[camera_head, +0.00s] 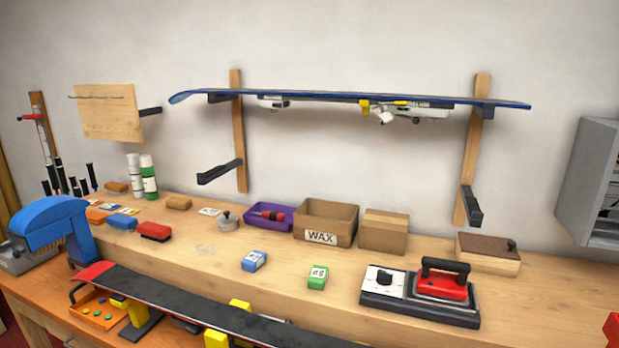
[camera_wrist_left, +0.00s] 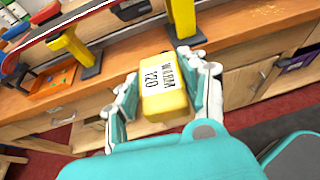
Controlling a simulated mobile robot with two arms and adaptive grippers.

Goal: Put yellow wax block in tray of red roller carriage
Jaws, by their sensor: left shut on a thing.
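The yellow wax block (camera_wrist_left: 164,100) with a white, black-lettered label is held in my left gripper (camera_wrist_left: 158,66), between its two fingers in the left wrist view. The block is in the air in front of the bench's front edge, apart from the bench. My left gripper does not show in the head view, and my right gripper shows in neither view. I cannot make out a red roller carriage with a tray for certain. A partly cut-off red thing (camera_head: 613,328) shows at the lower right edge of the head view.
A long board (camera_head: 190,308) rests on yellow-topped supports along the bench front; a yellow post (camera_wrist_left: 181,18) stands just beyond the block. An orange tray (camera_head: 98,312) lies at left.

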